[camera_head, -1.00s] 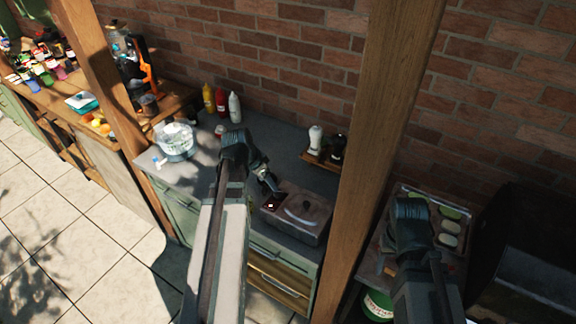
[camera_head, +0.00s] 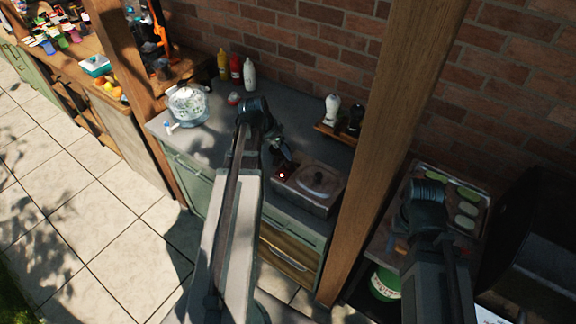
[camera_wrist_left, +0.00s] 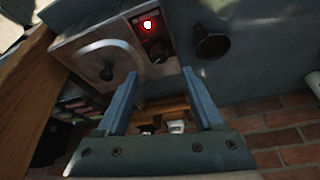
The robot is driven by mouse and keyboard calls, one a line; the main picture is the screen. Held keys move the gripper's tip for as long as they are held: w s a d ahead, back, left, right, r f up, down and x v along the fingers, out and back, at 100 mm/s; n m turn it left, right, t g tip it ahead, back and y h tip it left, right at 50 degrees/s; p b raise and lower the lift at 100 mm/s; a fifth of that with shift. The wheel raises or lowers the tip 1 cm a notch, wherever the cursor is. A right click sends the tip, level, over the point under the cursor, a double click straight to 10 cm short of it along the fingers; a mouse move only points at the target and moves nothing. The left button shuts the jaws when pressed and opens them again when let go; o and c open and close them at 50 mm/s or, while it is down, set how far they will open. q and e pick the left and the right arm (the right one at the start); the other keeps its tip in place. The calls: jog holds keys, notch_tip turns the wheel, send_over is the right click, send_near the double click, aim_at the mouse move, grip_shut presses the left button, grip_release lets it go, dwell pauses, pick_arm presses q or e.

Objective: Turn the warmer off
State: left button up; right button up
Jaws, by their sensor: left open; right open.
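The warmer (camera_head: 325,182) is a grey metal box with a handled lid on the counter, and its control panel is on its left end. A red light (camera_wrist_left: 148,25) glows on the panel in the left wrist view, with a dark knob (camera_wrist_left: 158,53) below it. My left gripper (camera_head: 283,156) hangs just above the panel. Its open, empty fingers also show in the left wrist view (camera_wrist_left: 160,74), pointing towards the knob; I cannot tell whether they touch it. My right gripper (camera_head: 398,245) is beyond the post at the right, its fingers dark and unclear.
A wooden post (camera_head: 385,130) stands right of the warmer, between my arms. A small shelf (camera_head: 336,134) with a white and a black bottle is behind it. A tray (camera_head: 478,235) of green slices is right.

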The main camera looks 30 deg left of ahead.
aim_at(288, 162)
pick_arm(q)
jog(key=b+x, duration=0.6)
jog(key=x, duration=0.1)
jog(key=shift+w+f, duration=0.1)
jog(key=shift+f, duration=0.3)
grip_shut()
